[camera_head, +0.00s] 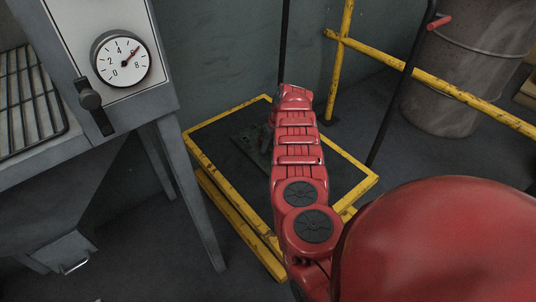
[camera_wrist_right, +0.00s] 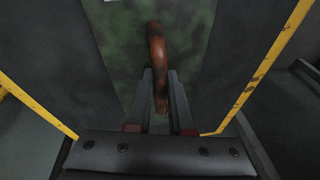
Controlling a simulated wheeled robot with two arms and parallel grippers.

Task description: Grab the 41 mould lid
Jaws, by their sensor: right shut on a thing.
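The mould lid (camera_wrist_right: 120,50) is a mottled dark green plate with a rusty brown loop handle (camera_wrist_right: 156,38) standing up from it. In the head view the lid (camera_head: 248,141) is a small dark plate lying on the black-topped platform, partly hidden by my right arm. No number is readable on it. My right gripper (camera_wrist_right: 160,78) is at the handle, with one finger on each side, shut on it. In the head view the right hand is mostly hidden behind its own arm. My left gripper is not in view.
The platform (camera_head: 205,160) has a raised yellow rim. A grey machine with a dial (camera_head: 121,60) and a wire rack (camera_head: 28,100) stands at the left. Yellow railings (camera_head: 440,84) and a grey drum (camera_head: 465,70) stand behind at the right.

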